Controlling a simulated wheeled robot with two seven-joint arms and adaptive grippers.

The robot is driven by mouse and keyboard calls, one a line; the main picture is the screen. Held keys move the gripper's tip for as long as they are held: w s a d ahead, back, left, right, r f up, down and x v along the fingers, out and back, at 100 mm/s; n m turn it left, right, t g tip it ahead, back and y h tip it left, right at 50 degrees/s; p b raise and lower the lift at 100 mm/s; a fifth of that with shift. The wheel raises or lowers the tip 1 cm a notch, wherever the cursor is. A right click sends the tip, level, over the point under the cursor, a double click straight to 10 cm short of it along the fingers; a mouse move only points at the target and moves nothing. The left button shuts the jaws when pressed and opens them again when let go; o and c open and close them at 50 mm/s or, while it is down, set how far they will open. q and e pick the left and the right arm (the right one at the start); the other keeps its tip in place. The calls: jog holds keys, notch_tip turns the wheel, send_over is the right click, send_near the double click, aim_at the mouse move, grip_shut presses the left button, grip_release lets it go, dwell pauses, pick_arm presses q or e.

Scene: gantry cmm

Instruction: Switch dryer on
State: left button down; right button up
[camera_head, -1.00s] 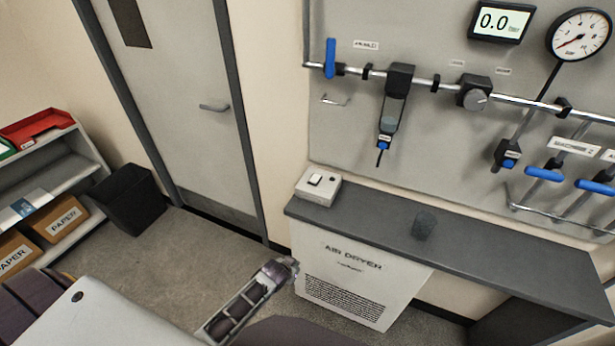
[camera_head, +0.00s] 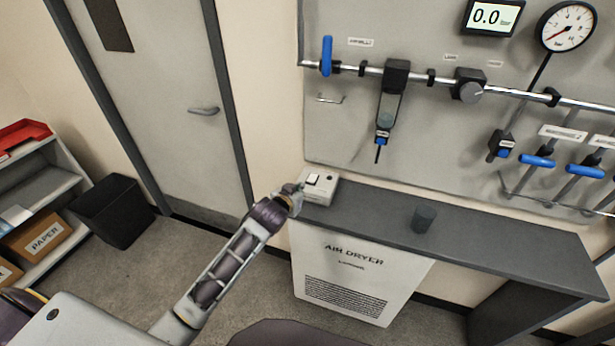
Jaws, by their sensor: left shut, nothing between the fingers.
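The air dryer's switch box (camera_head: 322,190) is a small pale box with a white rocker switch (camera_head: 312,179) and a small dark dot on top. It sits at the left end of the dark shelf (camera_head: 470,231). The white AIR DRYER panel (camera_head: 361,275) hangs below the shelf. My left gripper (camera_head: 297,190) is shut and empty at the left edge of the box, close to the rocker. I cannot tell whether it touches the box. The gripper hides the box's left corner. The rocker's on or off position is too small to tell. My right gripper is not in view.
A dark cylinder (camera_head: 424,218) stands on the shelf. Above are a filter unit (camera_head: 391,95), blue-handled valves, a digital display (camera_head: 491,17) reading 0.0 and a round gauge (camera_head: 568,27). A black bin (camera_head: 116,210) stands near the door (camera_head: 165,90).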

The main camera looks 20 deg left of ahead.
pick_arm(q)
notch_tip(320, 180, up, 6)
jog(key=w+t, duration=0.1)
jog(key=shift+w, duration=0.25)
jog(key=shift+w+d+f, duration=0.1)
jog(key=shift+w+f, duration=0.05)
send_over(312, 178)
jog(key=s, duration=0.3)
jog(key=shift+w+f+p, duration=0.15)
jog(key=shift+f, duration=0.7)
jog(key=shift+w+f+p, duration=0.1)
jog(key=shift+f+p, duration=0.05)
jog(key=shift+f, duration=1.05)
jog(key=shift+s+f, duration=0.15)
jog(key=shift+f, duration=1.55)
jog(key=shift+f, duration=0.1)
